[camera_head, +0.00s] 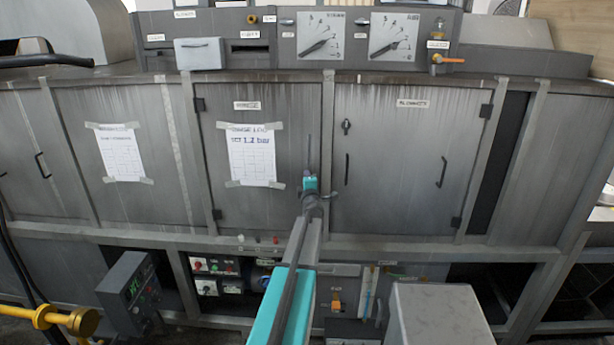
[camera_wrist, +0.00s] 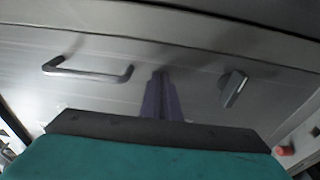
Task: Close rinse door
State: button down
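The rinse door (camera_head: 294,101) is the grey middle panel with a small label and a taped paper. It looks flush with its frame, hinged at the left. Its dark handle (camera_head: 308,145) shows just above my gripper (camera_head: 311,182), which is in front of the door's right side. In the wrist view, the handle (camera_wrist: 88,70) is at left and a turn latch (camera_wrist: 233,88) is at right, tilted. My gripper's purple fingers (camera_wrist: 162,97) lie together between them, shut and empty. Whether the fingertips touch the door is unclear. My gripper hides the latch in the head view.
The neighbouring door (camera_head: 414,150) at right is shut, with its own handle and latch. A grey box (camera_head: 435,315) stands low at right and a control box (camera_head: 132,290) low at left. A red lamp (camera_wrist: 285,150) shows at the wrist view's right edge.

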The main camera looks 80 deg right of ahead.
jog(key=shift+w+d+r, duration=0.35)
jog(key=shift+d+r, duration=0.25)
jog(key=shift+r, duration=0.1)
jog(key=s+a+b, duration=0.1)
jog(key=a+b, duration=0.1)
jog(key=a, duration=0.5)
jog(key=s+a+f+b, duration=0.1)
jog(key=s+a, duration=0.1)
jog(key=a, duration=0.5)
jog(key=shift+s+a+f+b, duration=0.15)
jog(key=shift+a+f+b, duration=0.1)
jog(key=shift+a+b, duration=0.15)
